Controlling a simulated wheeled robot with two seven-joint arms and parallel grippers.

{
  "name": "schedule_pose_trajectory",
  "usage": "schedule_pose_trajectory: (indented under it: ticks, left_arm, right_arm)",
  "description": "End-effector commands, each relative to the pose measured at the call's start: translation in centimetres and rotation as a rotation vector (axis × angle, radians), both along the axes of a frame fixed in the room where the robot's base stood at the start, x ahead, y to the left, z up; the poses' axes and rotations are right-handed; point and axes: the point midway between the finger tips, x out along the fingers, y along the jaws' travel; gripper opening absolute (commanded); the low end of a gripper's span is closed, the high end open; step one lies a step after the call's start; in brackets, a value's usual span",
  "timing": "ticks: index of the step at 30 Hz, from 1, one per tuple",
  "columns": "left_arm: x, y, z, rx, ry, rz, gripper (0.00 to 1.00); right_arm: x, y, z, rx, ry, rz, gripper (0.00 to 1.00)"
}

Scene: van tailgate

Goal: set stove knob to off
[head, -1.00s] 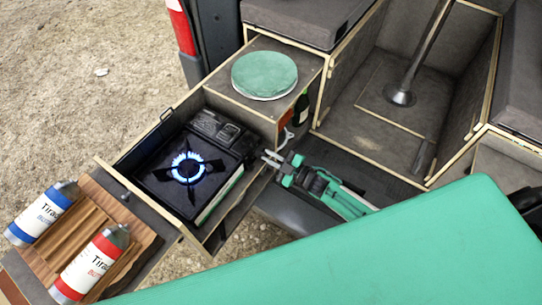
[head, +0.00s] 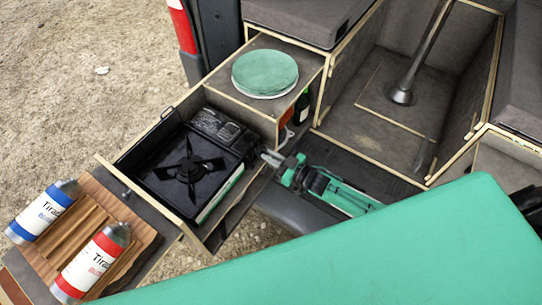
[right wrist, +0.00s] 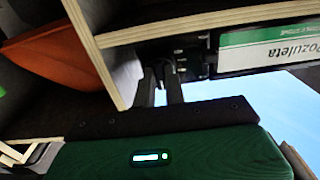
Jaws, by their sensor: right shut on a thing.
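The black camping stove (head: 172,176) sits in the pulled-out drawer, with a pot support over its burner (head: 189,168). No flame shows at the burner. My right gripper (head: 266,157) is at the right-hand side of the stove, by its control end. In the right wrist view, its two dark fingers (right wrist: 163,88) reach up to the stove's dark front and are shut on the stove knob. The knob itself is mostly hidden by the fingers and shadow, so its marking cannot be read. My left gripper is not in view.
A wooden rack (head: 118,228) with a blue-banded bottle (head: 43,211) and a red-banded bottle (head: 91,262) stands at the lower left. Green plates (head: 265,73) lie on the box behind the stove. The drawer's wooden edge (right wrist: 185,24) passes close to my right fingers.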

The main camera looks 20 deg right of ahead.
Motion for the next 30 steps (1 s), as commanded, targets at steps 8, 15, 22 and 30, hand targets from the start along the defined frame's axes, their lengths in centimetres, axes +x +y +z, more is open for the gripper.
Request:
schedule_pose_trajectory:
  ticks: [8, 15, 22, 30]
  left_arm:
    - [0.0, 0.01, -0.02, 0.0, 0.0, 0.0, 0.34]
    - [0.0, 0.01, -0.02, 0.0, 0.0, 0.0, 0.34]
    - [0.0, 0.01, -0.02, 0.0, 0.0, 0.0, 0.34]
    - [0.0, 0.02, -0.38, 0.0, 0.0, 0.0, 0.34]
  right_arm:
    - [-0.11, -0.04, -0.2, 0.009, 0.012, 0.0, 0.0]
    - [-0.12, -0.03, -0.21, 0.008, 0.011, 0.0, 0.19]
    - [-0.06, -0.01, -0.1, 0.008, 0.009, 0.0, 0.34]
    - [-0.81, -0.65, -0.27, 0.007, 0.009, 0.0, 0.34]
